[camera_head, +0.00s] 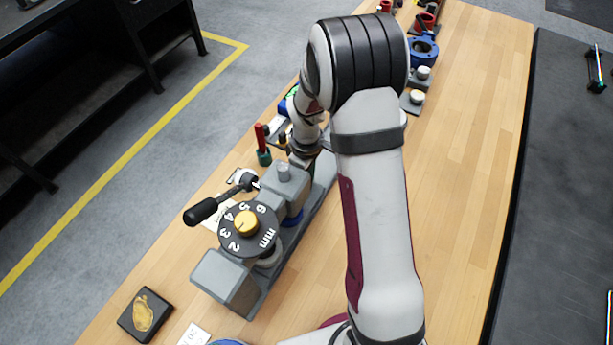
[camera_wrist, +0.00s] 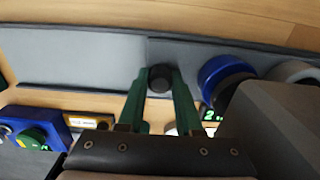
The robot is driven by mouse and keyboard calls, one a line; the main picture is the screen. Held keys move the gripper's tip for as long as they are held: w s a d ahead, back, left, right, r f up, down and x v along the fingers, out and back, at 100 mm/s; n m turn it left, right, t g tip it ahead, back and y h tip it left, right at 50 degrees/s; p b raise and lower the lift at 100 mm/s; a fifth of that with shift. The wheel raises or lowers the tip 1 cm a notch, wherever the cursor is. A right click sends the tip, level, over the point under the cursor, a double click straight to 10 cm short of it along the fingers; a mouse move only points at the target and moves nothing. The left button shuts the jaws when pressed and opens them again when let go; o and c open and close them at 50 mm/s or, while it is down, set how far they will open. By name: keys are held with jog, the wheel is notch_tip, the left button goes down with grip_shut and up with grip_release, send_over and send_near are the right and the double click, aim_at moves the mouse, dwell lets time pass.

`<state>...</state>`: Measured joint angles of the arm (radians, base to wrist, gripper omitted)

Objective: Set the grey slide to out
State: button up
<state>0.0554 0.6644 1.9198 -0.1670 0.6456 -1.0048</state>
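In the wrist view, a long grey slide or rail (camera_wrist: 80,57) runs across the top, with a seam beside a round black knob (camera_wrist: 159,80). I cannot tell which side of the seam is the moving slide. My gripper (camera_wrist: 159,76) has two green fingers, one on each side of the knob, with no clear gap at either side. In the head view, the grey base of the unit (camera_head: 322,182) shows beside my arm. My fingers and the knob are hidden there behind my arm, so the slide's position cannot be read.
A numbered black dial with a brass knob (camera_head: 246,223) and a black-handled lever (camera_head: 205,210) stand at the near end of the unit. A red-handled part (camera_head: 262,145) stands to the left. A blue device (camera_wrist: 36,133) is low left in the wrist view. The bench right of my arm is clear.

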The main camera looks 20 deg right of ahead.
grip_shut()
dwell(1.0)
